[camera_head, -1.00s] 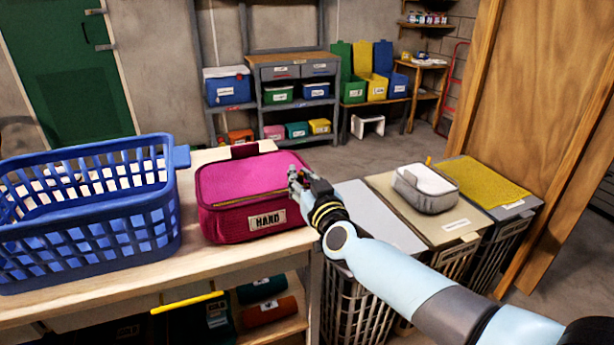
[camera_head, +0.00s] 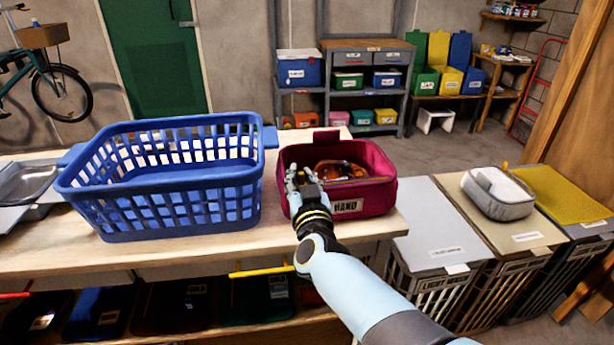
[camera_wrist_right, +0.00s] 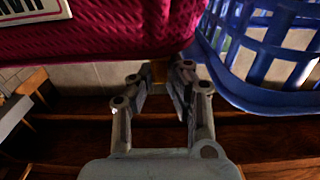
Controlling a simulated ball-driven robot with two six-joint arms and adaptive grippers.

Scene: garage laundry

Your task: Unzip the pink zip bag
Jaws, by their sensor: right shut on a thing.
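The pink zip bag (camera_head: 376,198) with a "HAND" label stands on the wooden counter, right of the blue basket. Its top is open, and orange-brown contents (camera_head: 338,168) show inside. A dark flap (camera_head: 326,139) stands at its back edge. My right gripper (camera_head: 293,180) is at the bag's front left corner, shut on the zip pull. In the right wrist view the fingers (camera_wrist_right: 160,85) close around a small brass-coloured piece, the zip pull (camera_wrist_right: 159,70), just beside the pink bag (camera_wrist_right: 100,35). My left gripper is not in view.
The blue basket (camera_head: 180,205) stands close to the left of the bag and my gripper. Lidded hampers (camera_head: 445,235) stand right of the counter, one with a grey pouch (camera_head: 498,194) on top. Bins fill the shelf under the counter (camera_head: 60,245).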

